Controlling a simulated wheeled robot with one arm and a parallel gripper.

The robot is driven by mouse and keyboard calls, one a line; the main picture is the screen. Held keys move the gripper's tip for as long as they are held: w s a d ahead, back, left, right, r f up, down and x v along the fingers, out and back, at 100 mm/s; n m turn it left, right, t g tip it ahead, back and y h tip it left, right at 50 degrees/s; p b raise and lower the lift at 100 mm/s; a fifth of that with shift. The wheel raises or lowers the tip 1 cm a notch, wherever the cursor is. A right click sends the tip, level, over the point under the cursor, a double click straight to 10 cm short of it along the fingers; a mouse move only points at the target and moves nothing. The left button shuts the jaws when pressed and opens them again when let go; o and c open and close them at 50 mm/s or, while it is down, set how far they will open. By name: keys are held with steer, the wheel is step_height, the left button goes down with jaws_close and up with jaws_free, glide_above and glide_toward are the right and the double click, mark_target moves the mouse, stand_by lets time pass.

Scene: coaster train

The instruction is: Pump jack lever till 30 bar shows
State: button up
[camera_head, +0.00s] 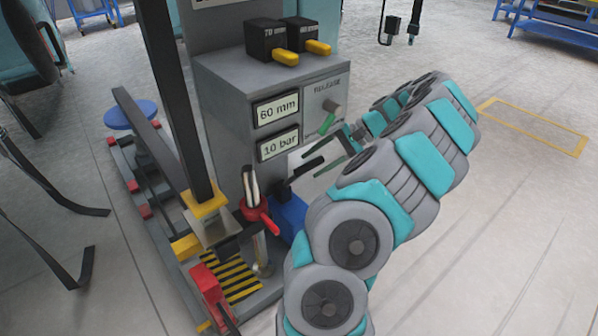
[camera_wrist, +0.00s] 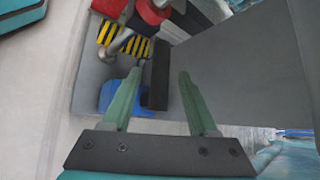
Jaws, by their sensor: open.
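The pressure display (camera_head: 279,144) on the grey cabinet (camera_head: 225,100) reads 10 bar. The black jack lever (camera_head: 304,169) rises from the blue pump body (camera_head: 290,214) at the cabinet's foot, slanting up to the right. The lever's black grip also shows in the wrist view (camera_wrist: 158,75), with the blue pump (camera_wrist: 118,98) behind it. My gripper (camera_head: 320,163) is open at the lever's upper end. In the wrist view, its two green fingers (camera_wrist: 160,74) stand either side of the grip, with a gap on both sides. Whether the grip lies fully between the fingertips is unclear.
A second display (camera_head: 277,109) reads 60 mm. A striped plate (camera_head: 235,277) and red-handled part (camera_head: 260,212) stand left of the pump.

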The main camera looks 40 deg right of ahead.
mark_target(301, 172)
steer(key=x, duration=0.5)
steer(key=shift+w+a+f+b, duration=0.1)
steer(key=shift+a+b, duration=0.05)
steer(key=shift+b, duration=0.15)
jaws_close()
stand_by(1.1)
